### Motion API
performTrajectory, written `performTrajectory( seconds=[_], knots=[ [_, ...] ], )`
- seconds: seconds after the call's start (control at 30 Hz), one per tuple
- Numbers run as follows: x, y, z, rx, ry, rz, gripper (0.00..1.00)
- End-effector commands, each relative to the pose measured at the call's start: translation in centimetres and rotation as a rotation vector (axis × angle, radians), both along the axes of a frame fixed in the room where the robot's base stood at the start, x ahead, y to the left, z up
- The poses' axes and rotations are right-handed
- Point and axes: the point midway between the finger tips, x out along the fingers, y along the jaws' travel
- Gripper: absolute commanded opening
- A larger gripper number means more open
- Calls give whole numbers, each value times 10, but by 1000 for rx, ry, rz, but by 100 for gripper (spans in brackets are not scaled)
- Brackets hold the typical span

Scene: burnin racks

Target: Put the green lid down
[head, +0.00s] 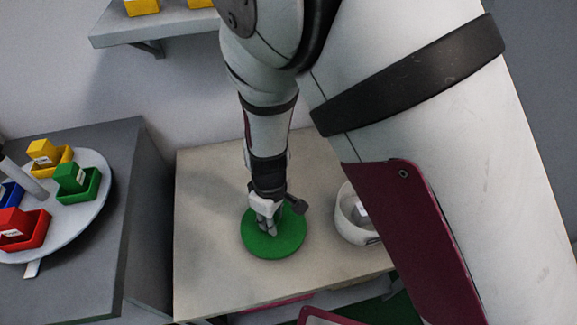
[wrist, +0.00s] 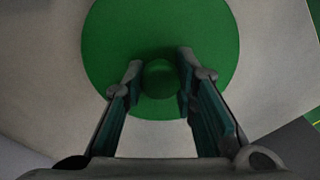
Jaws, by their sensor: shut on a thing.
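The green lid (head: 287,242) is a round disc at the middle of the light table, below my gripper. In the wrist view the lid (wrist: 120,45) fills the upper middle, with a round green knob (wrist: 159,78) at its centre. My gripper (head: 267,224) points down over the lid, and its fingers (wrist: 160,82) stand on both sides of the knob, shut on it. The lid looks flat and level, at or close above the tabletop; I cannot tell whether it touches.
The light table (head: 212,215) is clear left of the lid. A white bowl-like pot (head: 352,222) with something inside stands to the right, partly hidden by my arm. On a grey table at left, a round white tray (head: 75,222) holds coloured blocks in small trays. A wall shelf (head: 165,28) is above.

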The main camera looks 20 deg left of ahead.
Motion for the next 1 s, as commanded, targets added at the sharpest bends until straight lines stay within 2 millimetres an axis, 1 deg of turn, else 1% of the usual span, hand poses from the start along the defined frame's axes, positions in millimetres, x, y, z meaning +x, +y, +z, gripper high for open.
performTrajectory(
  seconds=[0.03,0.1,0.33,0.47,0.5,0.57,0.6,0.87,1.0],
  knots=[
    [0,0,-8,-2,1,-2,0],
    [0,0,-14,-1,0,-1,0],
    [0,0,-14,1,0,-1,0],
    [0,0,-17,0,0,-1,0],
    [0,0,-17,0,0,-1,30],
    [0,0,-17,0,0,-1,44],
    [0,0,-17,0,0,-1,46],
    [0,0,-16,0,0,-1,46],
    [0,1,-8,3,-2,0,46]
  ],
)
